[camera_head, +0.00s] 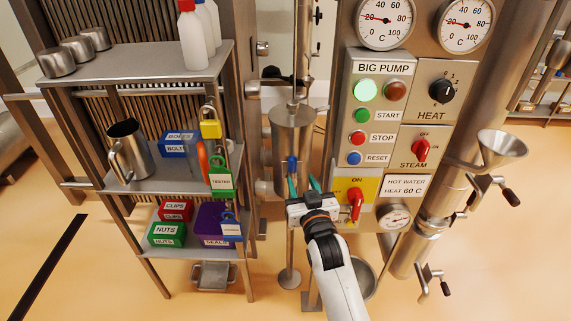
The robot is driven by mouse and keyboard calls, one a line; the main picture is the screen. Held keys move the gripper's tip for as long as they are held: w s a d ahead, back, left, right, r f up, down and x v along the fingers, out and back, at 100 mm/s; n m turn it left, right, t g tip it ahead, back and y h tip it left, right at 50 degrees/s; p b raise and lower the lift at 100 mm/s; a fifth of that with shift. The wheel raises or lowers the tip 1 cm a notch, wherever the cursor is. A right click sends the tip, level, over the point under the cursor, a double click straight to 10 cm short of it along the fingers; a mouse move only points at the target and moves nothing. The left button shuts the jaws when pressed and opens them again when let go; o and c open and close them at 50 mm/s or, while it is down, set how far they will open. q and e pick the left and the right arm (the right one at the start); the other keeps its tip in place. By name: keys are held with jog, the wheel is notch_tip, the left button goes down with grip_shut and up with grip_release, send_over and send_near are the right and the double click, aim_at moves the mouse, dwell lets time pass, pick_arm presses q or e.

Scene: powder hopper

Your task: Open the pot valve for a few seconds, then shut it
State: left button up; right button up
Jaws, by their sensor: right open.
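A blue handle (292,163), which looks like the pot valve's lever, shows low on the pot's front. My right gripper (303,186) is open, with its teal fingertips pointing up and away from me. Its left fingertip is right below or at the blue handle in the picture. I cannot tell whether they touch. The gap between the fingers looks empty. The lower part of the pot and its outlet are partly hidden by the gripper. My left gripper is not in view.
A red rotary switch (355,203) on a yellow plate sits close to the gripper's right. The BIG PUMP panel (383,105) has its green lamp lit. A shelf rack (137,72) with a jug (130,152) and bins stands left. A steel funnel (502,146) is at right.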

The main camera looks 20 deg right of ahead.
aim_at(294, 163)
jog(key=w, duration=1)
jog(key=shift+d, duration=0.3)
grip_shut()
